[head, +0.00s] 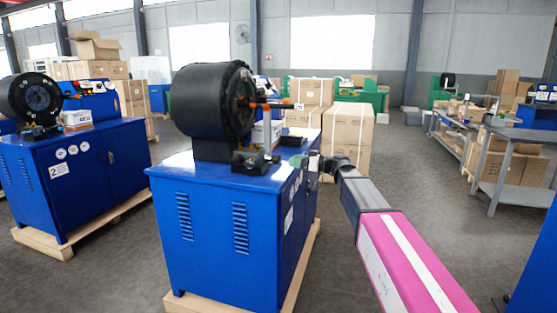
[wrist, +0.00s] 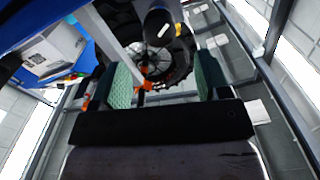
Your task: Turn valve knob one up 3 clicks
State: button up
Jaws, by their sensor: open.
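A blue crimper machine (head: 225,220) stands on a wooden pallet, with a large black crimping head (head: 210,100) on top. I cannot clearly make out a knob marked as valve knob one. An orange-tipped part (head: 272,105) sticks out from the front of the head. In the wrist view, small orange parts (wrist: 146,86) show near the black ring of the head, seen between my fingers. My gripper (head: 314,161) is beside the machine's right top edge. In the wrist view my gripper (wrist: 164,80) is open, with green-padded fingers apart and nothing visibly held.
A second blue crimper (head: 75,180) stands at the left. Stacked cardboard boxes (head: 348,135) stand behind the near machine. A grey workbench (head: 515,185) is at the right. The grey floor between machine and bench is open.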

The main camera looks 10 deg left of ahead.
aim_at(280, 159)
jog(key=a, duration=0.8)
jog(key=shift+w+a, duration=0.15)
jog(key=shift+w, duration=0.2)
jog(key=shift+c, duration=0.4)
jog(key=c, duration=0.9)
